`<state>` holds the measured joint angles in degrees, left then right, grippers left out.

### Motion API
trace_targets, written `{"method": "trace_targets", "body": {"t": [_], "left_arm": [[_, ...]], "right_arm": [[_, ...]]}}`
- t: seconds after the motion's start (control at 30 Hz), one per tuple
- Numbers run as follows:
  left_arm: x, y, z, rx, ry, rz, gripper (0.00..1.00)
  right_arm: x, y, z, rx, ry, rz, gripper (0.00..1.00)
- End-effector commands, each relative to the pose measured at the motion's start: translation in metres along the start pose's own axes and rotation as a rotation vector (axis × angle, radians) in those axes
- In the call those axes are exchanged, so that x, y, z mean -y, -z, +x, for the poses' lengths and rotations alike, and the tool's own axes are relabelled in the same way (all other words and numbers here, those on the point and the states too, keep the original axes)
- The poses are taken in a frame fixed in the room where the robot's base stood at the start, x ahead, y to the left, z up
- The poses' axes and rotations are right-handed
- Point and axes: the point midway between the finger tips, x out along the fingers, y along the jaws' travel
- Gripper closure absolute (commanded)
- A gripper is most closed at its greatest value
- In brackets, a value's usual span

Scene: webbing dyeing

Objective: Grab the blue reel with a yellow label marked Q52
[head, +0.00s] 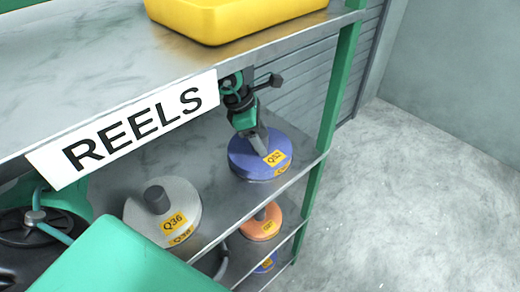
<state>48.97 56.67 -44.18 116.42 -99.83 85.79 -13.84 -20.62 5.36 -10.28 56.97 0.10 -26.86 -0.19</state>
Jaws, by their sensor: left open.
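The blue reel (242,160) lies flat on the middle shelf below the REELS sign, near the right-hand post. Its yellow label (275,157) reads Q52, and a second yellow label sits on its side edge. My left gripper (262,143) is open and points down at the middle of the blue reel, at or just above its top. The gripper hides the reel's hub, and I cannot tell whether they touch. The upper shelf and sign hide part of my left arm. My right gripper is not in view.
A grey reel (146,214) marked Q36 lies left on the same shelf (215,200). An orange reel (262,228) and another blue reel (266,265) show on lower levels. A yellow bin (230,18) stands on the upper shelf (90,60). The floor (430,190) at right is clear.

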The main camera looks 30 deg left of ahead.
Motion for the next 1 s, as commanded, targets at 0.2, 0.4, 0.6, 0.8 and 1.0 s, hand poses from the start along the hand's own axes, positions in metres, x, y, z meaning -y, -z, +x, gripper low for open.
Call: {"method": "trace_targets", "body": {"t": [0.2, 0.4, 0.6, 0.8, 1.0], "left_arm": [[0.0, 0.0, 0.0, 0.0, 0.0, 0.0, 0.58], [0.0, 0.0, -0.001, 0.0, -0.001, 0.0, 0.97], [-0.001, 0.0, -0.001, 0.002, -0.002, 0.0, 1.0], [-0.001, -0.001, -0.003, 0.002, -0.002, 0.0, 1.0], [-0.001, -0.006, -0.014, 0.003, -0.005, 0.002, 1.0]], "right_arm": [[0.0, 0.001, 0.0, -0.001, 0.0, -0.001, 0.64], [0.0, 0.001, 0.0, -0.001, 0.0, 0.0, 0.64], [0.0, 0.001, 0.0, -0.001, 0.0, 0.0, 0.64], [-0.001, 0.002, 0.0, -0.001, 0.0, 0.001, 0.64], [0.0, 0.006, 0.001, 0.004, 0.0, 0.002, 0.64]]}}
